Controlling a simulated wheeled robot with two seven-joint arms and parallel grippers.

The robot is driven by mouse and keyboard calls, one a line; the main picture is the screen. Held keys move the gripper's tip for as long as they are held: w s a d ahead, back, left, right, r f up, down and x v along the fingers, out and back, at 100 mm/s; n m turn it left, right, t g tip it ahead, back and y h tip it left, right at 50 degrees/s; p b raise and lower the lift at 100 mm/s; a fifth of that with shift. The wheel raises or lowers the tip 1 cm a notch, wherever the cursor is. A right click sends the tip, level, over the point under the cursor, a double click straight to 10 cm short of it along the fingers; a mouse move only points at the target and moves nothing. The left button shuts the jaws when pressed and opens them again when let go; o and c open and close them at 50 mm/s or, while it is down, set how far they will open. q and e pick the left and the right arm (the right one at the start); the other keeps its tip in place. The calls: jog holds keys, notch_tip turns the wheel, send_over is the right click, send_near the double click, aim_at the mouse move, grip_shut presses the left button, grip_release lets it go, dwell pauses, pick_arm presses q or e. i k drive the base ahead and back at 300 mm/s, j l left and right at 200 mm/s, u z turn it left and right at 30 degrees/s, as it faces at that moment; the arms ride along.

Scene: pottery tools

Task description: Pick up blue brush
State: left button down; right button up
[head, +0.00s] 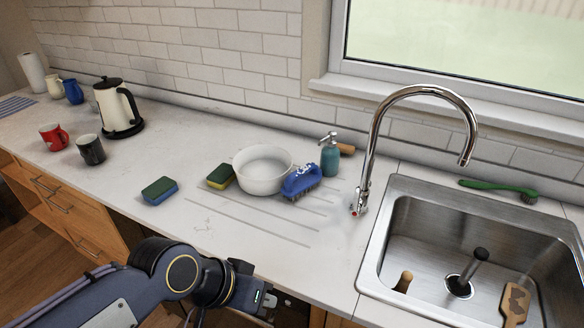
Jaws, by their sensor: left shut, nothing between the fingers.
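The blue brush (301,182) lies on the white counter (226,240), bristles down. It is at the right front of a white bowl (262,170) and appears close against it. My left gripper (266,300) is shut and empty at the counter's front edge, below and to the left of the brush and well apart from it. My right gripper is not in view.
Two sponges (160,190) (221,176) lie left of the bowl. A teal soap dispenser (330,158) stands behind the brush. A tall faucet (366,160) and a steel sink (400,215) are at the right. The counter before the brush is clear.

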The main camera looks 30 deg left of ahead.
aim_at(301, 181)
jog(key=u, duration=0.95)
jog(key=i+j, duration=0.1)
jog(key=i+j+z, duration=0.15)
jog(key=j+z, duration=0.15)
jog(key=i+j+z, duration=0.1)
jog(key=j+z, duration=0.2)
jog(key=j, duration=0.2)
jog(key=j+z, duration=0.3)
jog(key=j, duration=0.15)
jog(key=z, duration=0.95)
